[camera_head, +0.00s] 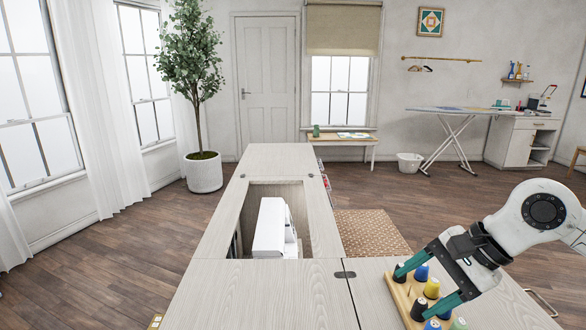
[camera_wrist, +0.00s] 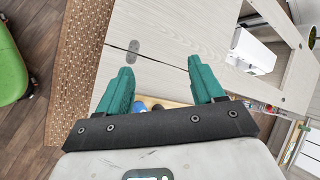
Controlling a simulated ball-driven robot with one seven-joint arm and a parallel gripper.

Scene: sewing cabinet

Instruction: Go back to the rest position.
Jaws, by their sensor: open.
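My gripper (camera_head: 431,291) is at the lower right of the head view, above the thread rack (camera_head: 408,303) on the cabinet's right leaf. Its two teal fingers are apart, with nothing visible held between them. In the wrist view my gripper (camera_wrist: 158,88) also shows spread fingers, with the pale cabinet top beyond. Coloured spools stand on the rack: a yellow spool (camera_head: 432,288), a blue spool (camera_head: 421,273) and several others. The gripper partly hides the rack. In the wrist view only bits of the spools show between the fingers.
The sewing cabinet (camera_head: 220,285) fills the front, with a white sewing machine (camera_head: 269,228) sunk in its opening. A patterned rug (camera_head: 372,232) lies behind the right leaf. A green seat (camera_wrist: 10,75) stands at the wrist view's left. Open wood floor (camera_head: 110,270) lies left.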

